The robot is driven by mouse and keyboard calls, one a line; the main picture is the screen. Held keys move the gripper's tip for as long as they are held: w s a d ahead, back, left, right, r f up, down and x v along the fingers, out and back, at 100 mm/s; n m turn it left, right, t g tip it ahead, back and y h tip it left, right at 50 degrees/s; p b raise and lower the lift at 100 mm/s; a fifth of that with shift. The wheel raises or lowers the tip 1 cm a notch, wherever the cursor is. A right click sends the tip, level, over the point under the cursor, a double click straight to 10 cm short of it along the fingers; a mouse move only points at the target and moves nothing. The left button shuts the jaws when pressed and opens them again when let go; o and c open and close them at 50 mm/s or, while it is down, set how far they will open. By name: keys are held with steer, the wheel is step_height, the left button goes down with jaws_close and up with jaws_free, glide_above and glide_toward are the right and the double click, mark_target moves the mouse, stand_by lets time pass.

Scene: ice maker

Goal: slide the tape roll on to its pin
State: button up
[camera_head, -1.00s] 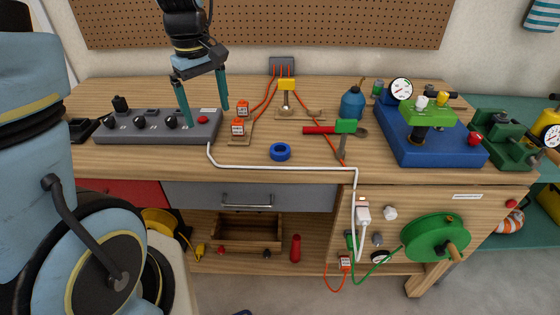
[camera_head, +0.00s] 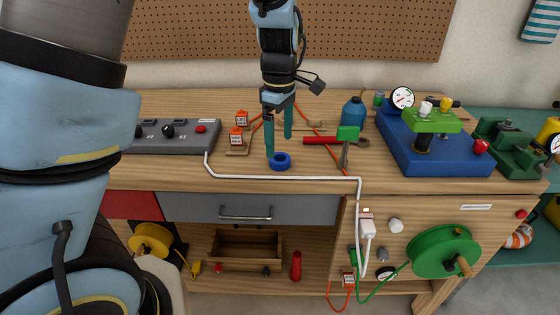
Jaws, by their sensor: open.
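The tape roll looks to be the blue ring (camera_head: 280,161) lying flat on the wooden bench top near its front edge. My gripper (camera_head: 279,147) points down just over and behind the ring, with its two teal fingers apart and nothing held between them. The left fingertip overlaps the ring's left rim in the picture. I cannot tell whether it touches. I cannot make out the pin with certainty. My arm hides part of the bench behind the ring.
Small orange-and-white blocks (camera_head: 237,137) are to the left, beside a grey control box (camera_head: 178,137). A white cable (camera_head: 290,177) runs along the front. A blue-green press (camera_head: 435,150) stands right.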

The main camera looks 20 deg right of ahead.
mark_target(280, 154)
steer(key=shift+w+d+f+p, duration=0.1)
steer(key=shift+f+p, duration=0.1)
steer(key=shift+f, duration=0.7)
steer(key=shift+w+f+p, duration=0.1)
steer(key=shift+f+p, duration=0.05)
steer(key=shift+f, duration=0.7)
steer(key=shift+w+d+f+p, duration=0.1)
steer(key=shift+f+p, duration=0.1)
steer(key=shift+f, duration=0.7)
steer(key=c, duration=1.4)
